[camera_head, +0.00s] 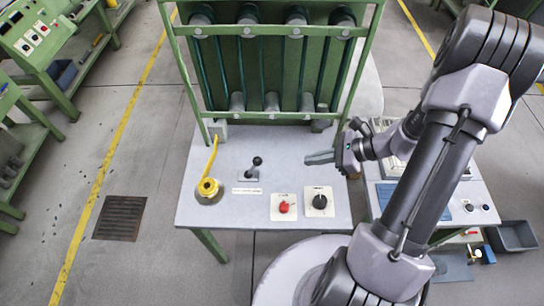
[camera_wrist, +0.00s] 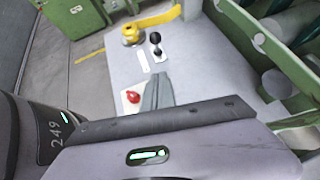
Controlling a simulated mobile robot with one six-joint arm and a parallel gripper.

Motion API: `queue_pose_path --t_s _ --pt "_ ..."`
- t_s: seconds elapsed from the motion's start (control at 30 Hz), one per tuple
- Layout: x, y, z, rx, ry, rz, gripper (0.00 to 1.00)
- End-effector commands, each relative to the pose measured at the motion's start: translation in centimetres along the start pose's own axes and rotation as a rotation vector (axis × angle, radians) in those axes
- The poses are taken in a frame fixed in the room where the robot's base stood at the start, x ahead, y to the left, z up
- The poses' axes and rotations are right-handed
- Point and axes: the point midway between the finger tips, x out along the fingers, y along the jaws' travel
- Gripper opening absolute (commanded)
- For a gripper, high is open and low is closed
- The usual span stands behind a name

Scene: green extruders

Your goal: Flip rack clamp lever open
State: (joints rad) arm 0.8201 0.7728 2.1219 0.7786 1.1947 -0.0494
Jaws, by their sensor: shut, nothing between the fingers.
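A table holds a yellow lever (camera_head: 211,165) on a round yellow-topped base, with its arm pointing up and back. Right of it, a short black-knobbed lever (camera_head: 255,164) stands on a small grey plate. I cannot tell from the pictures which one is the rack clamp lever. In the wrist view, the yellow lever (camera_wrist: 155,20) and the black-knobbed lever (camera_wrist: 156,43) lie beyond my fingers. My gripper (camera_head: 308,158) is shut and empty, its fingers pointing left above the table's right side, right of the black-knobbed lever and apart from it. Its fingers also show in the wrist view (camera_wrist: 158,85).
A green rack (camera_head: 187,75) with several cylinders stands along the table's back. A red knob (camera_head: 284,207) and a black rotary switch (camera_head: 320,201) sit near the front edge. A second table (camera_head: 483,195) is at right.

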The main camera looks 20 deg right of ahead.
Motion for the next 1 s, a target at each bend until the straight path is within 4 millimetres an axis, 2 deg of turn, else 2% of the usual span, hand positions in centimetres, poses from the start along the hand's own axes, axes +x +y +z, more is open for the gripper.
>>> queue_pose_path --t_s 0.17,0.63,0.8,1.0 --pt "0.9 0.1 -0.1 -0.002 0.000 0.003 0.00" --pt "10.7 0.2 0.0 -0.004 0.001 0.006 0.00" --pt "12.2 0.1 2.2 -0.006 0.002 0.004 0.00" --pt "12.8 0.1 3.0 -0.004 0.002 0.003 0.00"
